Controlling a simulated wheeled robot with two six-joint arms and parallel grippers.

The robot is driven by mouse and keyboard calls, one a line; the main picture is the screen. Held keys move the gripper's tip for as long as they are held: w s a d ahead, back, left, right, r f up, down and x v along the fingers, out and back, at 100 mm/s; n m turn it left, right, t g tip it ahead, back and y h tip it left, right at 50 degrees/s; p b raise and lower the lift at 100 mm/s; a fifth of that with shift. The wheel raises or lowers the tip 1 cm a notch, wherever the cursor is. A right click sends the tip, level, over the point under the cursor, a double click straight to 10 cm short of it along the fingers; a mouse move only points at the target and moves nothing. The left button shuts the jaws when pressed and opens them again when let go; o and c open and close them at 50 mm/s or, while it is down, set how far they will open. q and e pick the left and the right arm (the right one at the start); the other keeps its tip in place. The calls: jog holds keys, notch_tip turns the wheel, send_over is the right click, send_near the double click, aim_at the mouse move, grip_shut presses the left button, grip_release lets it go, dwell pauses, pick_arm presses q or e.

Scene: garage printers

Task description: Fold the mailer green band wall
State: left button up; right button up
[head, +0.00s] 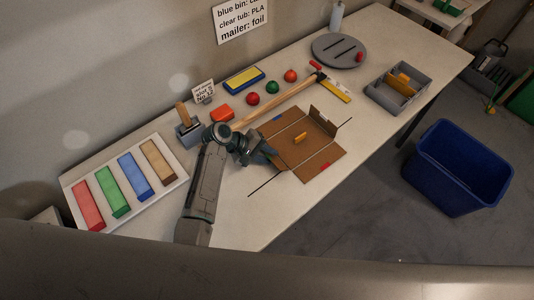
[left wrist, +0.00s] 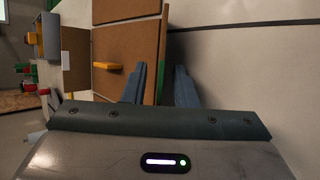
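The mailer (head: 289,153) is a brown cardboard blank on the table, with its panels spread. Its far-right wall (head: 323,121) stands up, and the same wall shows in the left wrist view (left wrist: 75,70). A blue band (head: 277,118) and a red band (head: 326,166) mark two other walls. A small yellow-orange piece (head: 299,137) lies on the middle panel. My left gripper (head: 270,152) is low at the mailer's left edge. The green band is mostly hidden by the gripper. My right gripper is out of view.
A hammer-like tool (head: 275,101) lies behind the mailer, with red and green balls (head: 272,87) beyond. A tray of coloured bars (head: 160,191) is at left. A grey bin (head: 398,88) stands at right; a blue bin (head: 455,168) stands on the floor.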

pick_arm(q)
grip_shut()
jog(key=shift+s+a+f+t+h+b, duration=0.2)
jog(key=shift+f+t+h+b, duration=0.1)
jog(key=shift+f+h+b, duration=0.25)
jog(key=shift+a+f+m+t+h+b, duration=0.2)
jog(key=shift+m+t+h+b, duration=0.15)
jog(key=shift+b, duration=0.5)
jog(key=shift+s, duration=0.1)
jog(key=shift+r, duration=0.2)
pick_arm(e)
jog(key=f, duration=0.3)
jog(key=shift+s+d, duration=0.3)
